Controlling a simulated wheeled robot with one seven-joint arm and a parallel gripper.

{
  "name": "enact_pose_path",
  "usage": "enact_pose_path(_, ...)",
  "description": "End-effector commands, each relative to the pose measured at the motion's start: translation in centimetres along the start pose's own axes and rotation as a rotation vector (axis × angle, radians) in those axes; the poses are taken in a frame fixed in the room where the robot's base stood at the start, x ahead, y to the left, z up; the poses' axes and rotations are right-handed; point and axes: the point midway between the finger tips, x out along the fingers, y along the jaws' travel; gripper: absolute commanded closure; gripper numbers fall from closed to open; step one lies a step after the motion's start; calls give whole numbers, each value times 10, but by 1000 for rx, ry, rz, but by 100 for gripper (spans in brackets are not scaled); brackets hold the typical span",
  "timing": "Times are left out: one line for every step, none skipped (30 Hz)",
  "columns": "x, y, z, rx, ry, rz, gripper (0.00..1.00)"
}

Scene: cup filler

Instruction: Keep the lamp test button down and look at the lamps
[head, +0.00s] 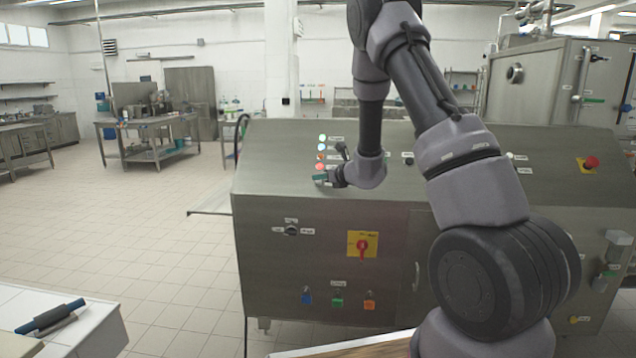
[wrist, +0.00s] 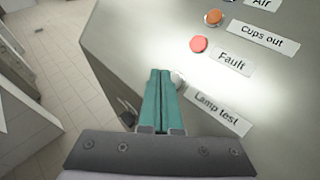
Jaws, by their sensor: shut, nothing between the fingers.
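My gripper (head: 320,179) is at the left end of the sloped panel. In the wrist view its teal fingers (wrist: 162,74) are shut with nothing between them. Their tips are at the pale lamp test button (wrist: 178,79), which shows partly beside them. I cannot tell if it is pressed. The "Lamp test" label (wrist: 218,112) is to its right. Above are the red Fault lamp (wrist: 199,43) and orange Cups out lamp (wrist: 213,17). The head view shows a column: pale green lamp (head: 322,138), pale blue lamp (head: 321,147), orange lamp (head: 320,157) and bright red lamp (head: 319,166).
The steel machine (head: 270,270) carries a red rotary switch (head: 362,246) on a yellow plate and a red emergency stop (head: 592,162) at the right. A dark blue-handled tool (head: 50,316) lies on a counter at lower left.

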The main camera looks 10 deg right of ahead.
Motion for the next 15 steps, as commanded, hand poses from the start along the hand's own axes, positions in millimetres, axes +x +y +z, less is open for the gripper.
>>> enact_pose_path(0, 0, 0, 0, 0, 0, 100)
enact_pose_path(0, 0, 0, 0, 0, 0, 100)
enact_pose_path(0, 0, 0, 0, 0, 0, 100)
enact_pose_path(-1, 1, 1, 0, -1, 0, 100)
enact_pose_path(-2, 2, 2, 0, -1, 0, 100)
enact_pose_path(-4, 3, 4, 0, -2, 0, 100)
enact_pose_path(-6, 4, 5, 0, -1, 0, 100)
enact_pose_path(-8, 6, 7, 0, -1, 0, 100)
enact_pose_path(-11, 8, 9, 0, -2, 0, 100)
enact_pose_path(-13, 10, 11, 0, -2, 0, 100)
enact_pose_path(-15, 11, 12, 0, -1, 0, 100)
enact_pose_path(-18, 13, 14, 0, -1, 0, 100)
enact_pose_path(-20, 15, 16, 0, -1, 0, 100)
enact_pose_path(-22, 16, 17, 0, -2, -1, 100)
enact_pose_path(-25, 18, 19, 0, -2, 0, 100)
